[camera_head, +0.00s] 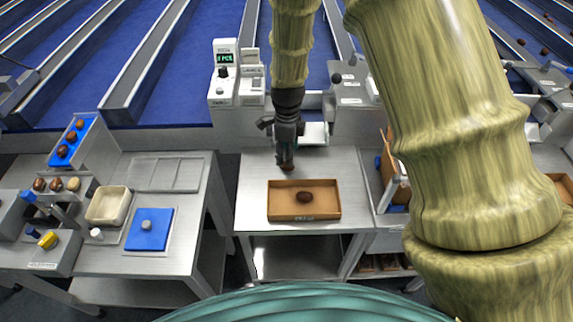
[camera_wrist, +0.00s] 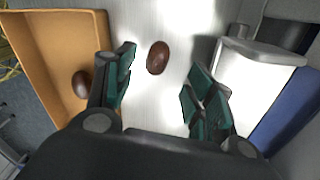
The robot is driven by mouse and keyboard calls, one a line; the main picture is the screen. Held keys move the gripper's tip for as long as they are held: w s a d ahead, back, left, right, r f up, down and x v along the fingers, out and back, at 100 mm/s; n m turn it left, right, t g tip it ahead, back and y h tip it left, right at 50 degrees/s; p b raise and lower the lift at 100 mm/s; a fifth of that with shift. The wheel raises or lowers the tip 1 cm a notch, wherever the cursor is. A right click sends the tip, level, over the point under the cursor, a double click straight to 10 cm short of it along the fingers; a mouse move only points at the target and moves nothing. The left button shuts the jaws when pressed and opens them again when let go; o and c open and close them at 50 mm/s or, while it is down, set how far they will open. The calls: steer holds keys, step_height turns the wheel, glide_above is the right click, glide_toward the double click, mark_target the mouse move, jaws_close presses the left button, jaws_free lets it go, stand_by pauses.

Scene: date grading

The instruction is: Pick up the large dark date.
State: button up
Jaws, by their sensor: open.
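A dark brown date (camera_wrist: 158,57) lies on the bare metal table, seen between and just beyond my fingers in the wrist view. In the head view, a reddish-brown bit of it (camera_head: 287,166) shows under my gripper (camera_head: 287,150). My gripper (camera_wrist: 158,80) is open and empty, its green-padded fingers on either side of the date, apart from it. A second dark date (camera_head: 304,197) lies inside a shallow brown box; it also shows in the wrist view (camera_wrist: 82,84). I cannot tell for sure which of the two is larger.
The brown box (camera_head: 275,211) stands in front of my gripper, on the metal table (camera_head: 250,190). A scale-like device with a display (camera_head: 223,75) stands behind, left. A left bench holds several dates, a blue pad (camera_head: 138,237) and a cream tray (camera_head: 97,218). Table beside the box is clear.

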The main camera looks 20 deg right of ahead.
steer(key=shift+w+f, duration=0.25)
steer(key=shift+s+f+p, duration=0.4)
steer(key=shift+s+p, duration=0.3)
steer(key=shift+p, duration=0.05)
steer(key=f, duration=0.1)
steer(key=w+f+p, duration=0.1)
steer(key=f, duration=0.1)
steer(key=shift+a, duration=0.15)
steer(key=shift+s+f, duration=0.1)
steer(key=shift+f, duration=0.1)
steer(key=shift+s+f, duration=0.1)
steer(key=shift+s, duration=0.1)
steer(key=shift+w+f, duration=0.1)
steer(key=c, duration=0.7)
